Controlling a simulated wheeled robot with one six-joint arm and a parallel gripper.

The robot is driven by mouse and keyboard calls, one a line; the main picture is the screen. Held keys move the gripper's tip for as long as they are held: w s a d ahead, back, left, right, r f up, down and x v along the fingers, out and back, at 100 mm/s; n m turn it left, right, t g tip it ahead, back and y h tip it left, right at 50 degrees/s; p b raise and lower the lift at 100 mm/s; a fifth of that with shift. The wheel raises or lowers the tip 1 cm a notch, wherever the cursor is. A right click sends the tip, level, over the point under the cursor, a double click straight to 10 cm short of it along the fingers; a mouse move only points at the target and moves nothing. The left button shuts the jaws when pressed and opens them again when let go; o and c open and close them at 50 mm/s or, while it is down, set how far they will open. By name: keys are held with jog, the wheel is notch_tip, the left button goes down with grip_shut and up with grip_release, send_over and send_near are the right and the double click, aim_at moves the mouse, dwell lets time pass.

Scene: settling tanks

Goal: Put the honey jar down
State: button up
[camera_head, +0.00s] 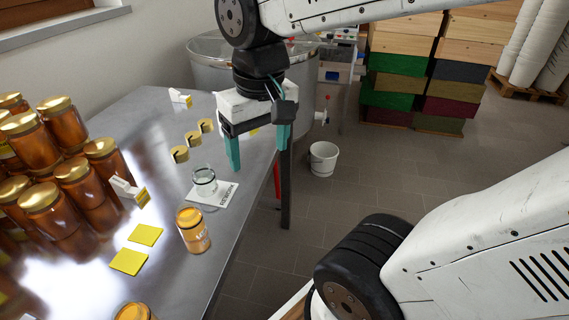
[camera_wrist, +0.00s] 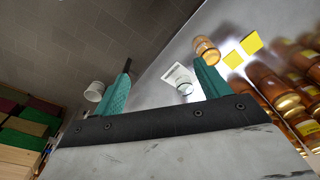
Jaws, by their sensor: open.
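A honey jar (camera_head: 193,232) with a yellow lid and a label stands upright and alone on the steel table (camera_head: 225,215), near its right edge. It also shows in the wrist view (camera_wrist: 206,50), beyond the right finger. An empty glass jar (camera_head: 204,181) stands on a white printed card (camera_head: 222,196) behind it. My gripper (camera_head: 258,155) is open, with nothing between its teal fingers. It hangs above the table's right edge, apart from the jars. In the wrist view, my gripper (camera_wrist: 164,78) also shows a clear gap between its fingers.
Stacked honey jars (camera_head: 60,160) fill the table's left side. A steel tank (camera_head: 210,70) stands behind. A white bucket (camera_head: 323,158) and stacked hive boxes (camera_head: 395,85) stand on the floor.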

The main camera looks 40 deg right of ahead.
jog(key=s+f+n, duration=0.1)
jog(key=s, duration=0.5)
jog(key=shift+d, duration=0.15)
